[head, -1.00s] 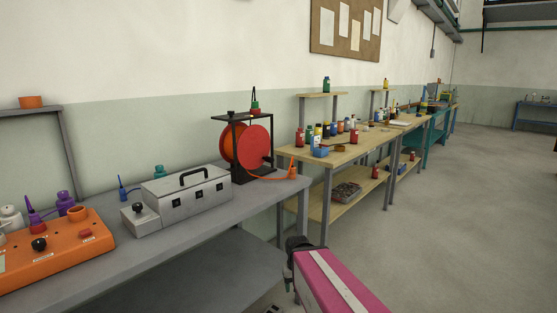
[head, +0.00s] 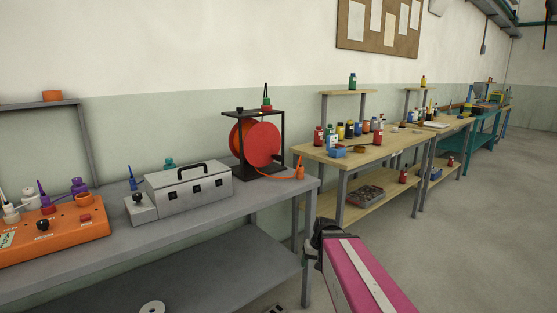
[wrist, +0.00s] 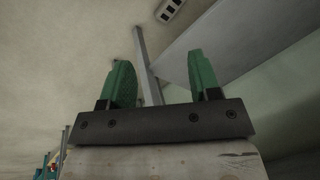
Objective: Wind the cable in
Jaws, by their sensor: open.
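A red cable reel (head: 262,144) stands in a black frame (head: 241,150) at the right end of the grey bench. An orange cable (head: 272,176) runs from the reel's foot to an orange plug-like end (head: 300,168) near the bench's right edge. In the wrist view my gripper (wrist: 160,80) has two green fingers spread apart with nothing between them. In the head view my pink arm reaches in from the bottom, below and right of the reel. My fingers are hard to make out there.
The grey bench (head: 215,206) also carries a silver case (head: 190,188) with a black handle and an orange control box (head: 60,232). A wooden bench (head: 375,150) with bottles stands to the right. The floor (head: 470,240) at right is clear.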

